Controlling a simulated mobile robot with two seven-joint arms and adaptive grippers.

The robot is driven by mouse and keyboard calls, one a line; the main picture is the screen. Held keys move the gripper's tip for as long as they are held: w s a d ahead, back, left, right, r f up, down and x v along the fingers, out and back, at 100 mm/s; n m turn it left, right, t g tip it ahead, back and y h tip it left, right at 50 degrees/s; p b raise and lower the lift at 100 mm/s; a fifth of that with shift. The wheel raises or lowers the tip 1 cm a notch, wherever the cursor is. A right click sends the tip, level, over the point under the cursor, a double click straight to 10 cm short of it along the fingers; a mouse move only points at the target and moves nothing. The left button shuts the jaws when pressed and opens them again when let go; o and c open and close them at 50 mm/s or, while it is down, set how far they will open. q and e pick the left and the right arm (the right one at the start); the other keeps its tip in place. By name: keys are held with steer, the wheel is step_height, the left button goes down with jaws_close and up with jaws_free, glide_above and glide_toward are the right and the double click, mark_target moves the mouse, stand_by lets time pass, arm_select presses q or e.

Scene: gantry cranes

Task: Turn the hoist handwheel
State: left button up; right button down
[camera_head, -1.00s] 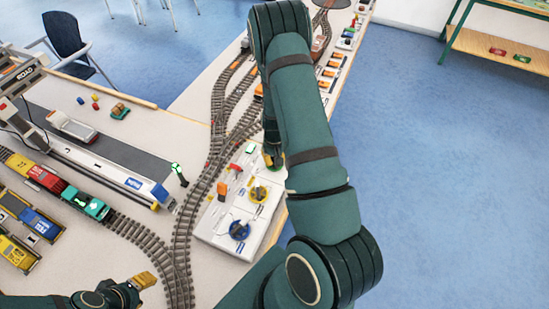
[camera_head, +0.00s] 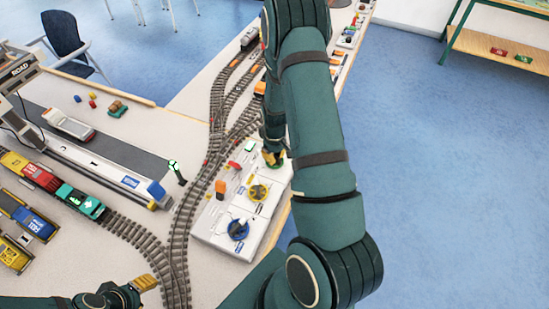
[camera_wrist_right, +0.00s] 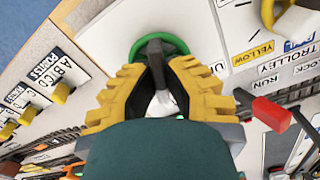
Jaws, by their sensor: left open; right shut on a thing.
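A green handwheel (camera_wrist_right: 181,46) sits on the white control panel (camera_head: 215,235). My right gripper (camera_wrist_right: 160,72) is shut at this wheel, its yellow fingers on either side of a dark handle (camera_wrist_right: 155,48) there. In the head view my right gripper (camera_head: 273,157) is at the panel's far end, and my arm partly hides it. A yellow handwheel (camera_head: 259,192) and a blue handwheel (camera_head: 238,230) stand nearer on the panel. I cannot read which wheel is marked hoist. My left gripper (camera_head: 144,283) is open, low at the left, away from the wheels.
Curved tracks (camera_head: 180,230) run left of the panel. Open floor lies right.

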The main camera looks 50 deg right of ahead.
mark_target(275, 156)
arm_select(q)
steer(key=shift+f+b, duration=0.35)
steer(key=shift+f, duration=0.2)
arm_select(e)
steer(key=shift+f+n, duration=0.15)
steer(key=shift+n, duration=0.75)
arm_select(q)
steer(key=shift+s+f+b, duration=0.15)
steer(key=shift+f+b, duration=0.3)
arm_select(e)
steer(key=shift+s+n, duration=0.1)
steer(key=shift+n, duration=1.2)
steer(key=c, duration=1)
jaws_free()
step_height(275, 156, up, 12)
steer(key=shift+r, duration=0.15)
